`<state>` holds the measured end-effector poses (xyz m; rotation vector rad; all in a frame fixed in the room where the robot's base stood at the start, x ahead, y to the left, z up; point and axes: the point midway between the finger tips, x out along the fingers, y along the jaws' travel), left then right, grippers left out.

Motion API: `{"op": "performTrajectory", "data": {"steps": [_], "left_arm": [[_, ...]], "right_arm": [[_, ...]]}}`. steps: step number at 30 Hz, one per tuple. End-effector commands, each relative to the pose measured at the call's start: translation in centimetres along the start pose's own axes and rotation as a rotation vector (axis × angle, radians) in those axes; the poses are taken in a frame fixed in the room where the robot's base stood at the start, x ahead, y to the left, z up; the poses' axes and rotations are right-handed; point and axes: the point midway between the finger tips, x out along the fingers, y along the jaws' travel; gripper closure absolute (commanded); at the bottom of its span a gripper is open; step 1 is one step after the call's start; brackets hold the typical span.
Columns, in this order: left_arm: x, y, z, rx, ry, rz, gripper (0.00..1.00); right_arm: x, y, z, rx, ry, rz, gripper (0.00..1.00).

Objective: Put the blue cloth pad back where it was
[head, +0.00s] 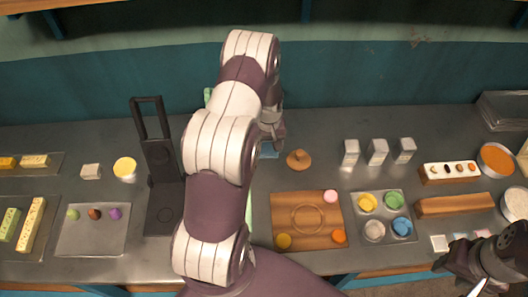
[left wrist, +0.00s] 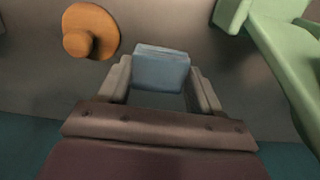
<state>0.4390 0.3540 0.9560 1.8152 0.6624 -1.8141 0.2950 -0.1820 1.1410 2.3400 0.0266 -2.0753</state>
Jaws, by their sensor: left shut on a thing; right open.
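The blue cloth pad (left wrist: 160,68) is between the two fingers of my left gripper (left wrist: 161,88), which is shut on it. In the head view, a small part of the pad (head: 269,150) shows under the gripper (head: 272,138), near the back of the counter and left of a wooden knobbed piece (head: 299,160). My own left arm hides much of the middle. I cannot tell whether the pad touches the counter. My right gripper (head: 475,275) is at the bottom right corner, open, away from the pad.
A wooden board (head: 307,222) with coloured discs lies in front. A tray of coloured bowls (head: 383,217) and several small grey cartons (head: 377,152) stand to the right. A black stand (head: 160,165) stands left of my arm. A green object (left wrist: 280,45) is beside the gripper.

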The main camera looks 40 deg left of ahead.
Motion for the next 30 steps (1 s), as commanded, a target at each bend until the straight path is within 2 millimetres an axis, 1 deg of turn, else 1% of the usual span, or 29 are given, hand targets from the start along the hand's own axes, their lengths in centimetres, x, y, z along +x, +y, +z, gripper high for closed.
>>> {"op": "performTrajectory", "data": {"steps": [1, 3, 5, 9, 11, 21, 22, 23, 24, 30], "left_arm": [[0.2, -0.7, 0.3, -0.002, -0.002, 0.0, 0.64], [0.7, -1.2, 0.5, 0.0, -0.002, 0.0, 0.64], [1.4, -1.4, 0.6, 0.0, -0.002, -0.001, 0.64], [4.0, -1.4, 0.6, 0.001, -0.002, -0.001, 0.64], [4.7, -1.4, 0.6, 0.001, -0.001, 0.0, 0.64], [5.4, -1.4, 0.5, 0.001, 0.0, 0.0, 0.64], [5.4, -1.4, 0.5, 0.001, 0.0, 0.0, 0.32], [5.3, -1.4, 0.5, 0.001, 0.0, 0.0, 0.22], [5.3, -1.4, 0.5, 0.001, 0.0, 0.0, 0.1], [5.3, -1.4, 0.5, 0.001, 0.0, 0.0, 0.1]], "right_arm": [[-0.6, 0.0, -0.1, 0.0, 0.0, 0.0, 0.57], [-0.7, 0.0, -0.1, 0.0, 0.0, 0.0, 0.57], [-1.1, 0.0, -0.1, 0.0, -0.001, 0.0, 0.57], [-2.1, 0.0, -0.2, 0.0, 0.0, 0.0, 0.57], [-2.2, 0.0, -0.2, 0.0, -0.001, 0.0, 0.57], [-1.6, 0.0, -0.2, 0.0, -0.001, 0.0, 0.57], [-1.6, 0.0, -0.2, 0.0, -0.001, 0.0, 0.57], [-1.7, 0.0, -0.2, 0.0, -0.001, 0.0, 0.57], [-1.7, 0.0, -0.2, 0.0, -0.001, 0.0, 0.57], [-1.7, 0.0, -0.2, 0.0, -0.001, 0.0, 0.57]]}}
